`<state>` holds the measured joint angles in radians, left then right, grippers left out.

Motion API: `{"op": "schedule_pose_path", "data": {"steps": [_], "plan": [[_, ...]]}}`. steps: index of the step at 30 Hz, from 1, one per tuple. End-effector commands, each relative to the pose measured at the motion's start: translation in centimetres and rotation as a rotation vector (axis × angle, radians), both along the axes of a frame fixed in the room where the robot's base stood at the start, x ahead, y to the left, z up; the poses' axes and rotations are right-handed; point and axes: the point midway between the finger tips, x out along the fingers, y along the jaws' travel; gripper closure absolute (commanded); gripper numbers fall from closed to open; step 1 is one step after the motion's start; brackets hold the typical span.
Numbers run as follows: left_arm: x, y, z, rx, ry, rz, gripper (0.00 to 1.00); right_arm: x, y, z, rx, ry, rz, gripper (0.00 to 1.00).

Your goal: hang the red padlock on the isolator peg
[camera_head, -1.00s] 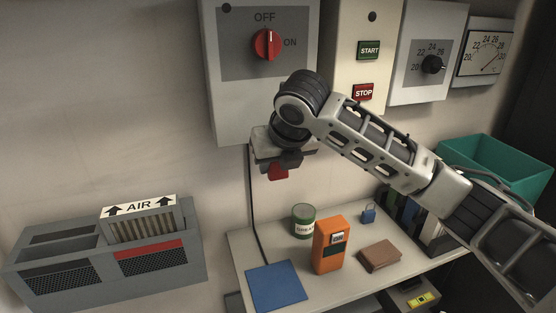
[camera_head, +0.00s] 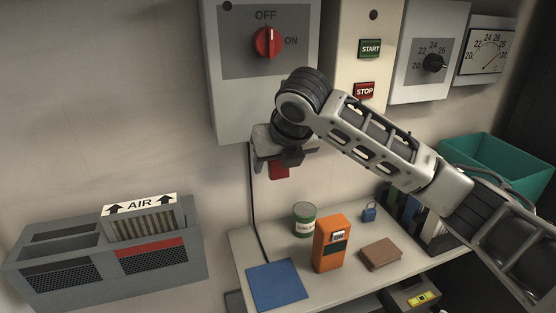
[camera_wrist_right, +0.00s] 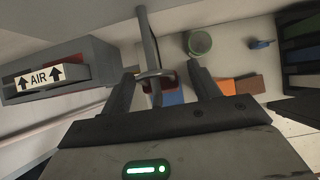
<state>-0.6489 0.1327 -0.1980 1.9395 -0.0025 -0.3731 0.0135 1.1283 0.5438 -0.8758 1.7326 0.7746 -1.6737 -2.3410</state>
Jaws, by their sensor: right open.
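The red padlock (camera_head: 279,171) hangs below my right gripper (camera_head: 277,160), under the grey isolator box (camera_head: 232,108). Its red body also shows in the right wrist view (camera_wrist_right: 168,83), between the two spread fingers. There a grey rod, seemingly the isolator peg (camera_wrist_right: 147,38), comes down from the top to the padlock's metal shackle. The shackle appears to loop around the rod, though exact contact is unclear. My right gripper is open, its fingers on either side of the padlock. In the head view the gripper hides the peg and shackle. My left gripper is not in view.
A shelf (camera_head: 335,288) below holds a blue mat (camera_head: 277,286), green tin (camera_head: 304,219), orange meter (camera_head: 330,244), brown block (camera_head: 380,254) and blue padlock (camera_head: 369,211). A grey AIR filter box (camera_head: 105,255) is at left, a teal bin (camera_head: 500,165) at right.

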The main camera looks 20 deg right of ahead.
Motion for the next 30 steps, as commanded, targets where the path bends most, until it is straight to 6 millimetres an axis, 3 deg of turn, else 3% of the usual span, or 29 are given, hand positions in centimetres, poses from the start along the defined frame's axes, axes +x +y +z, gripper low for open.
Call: {"op": "schedule_pose_path", "data": {"steps": [5,15,21,30], "plan": [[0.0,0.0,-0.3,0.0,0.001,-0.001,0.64,-1.2,0.0,2.0,0.001,-0.007,0.001,0.39],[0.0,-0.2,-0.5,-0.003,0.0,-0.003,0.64,-5.7,-0.2,8.9,0.001,-0.008,0.001,0.39],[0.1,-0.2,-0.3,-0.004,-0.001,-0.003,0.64,-7.6,-0.3,12.1,0.0,-0.007,0.0,0.39],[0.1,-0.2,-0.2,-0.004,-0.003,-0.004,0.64,-8.6,-0.3,13.2,0.002,0.0,-0.003,0.39]]}}
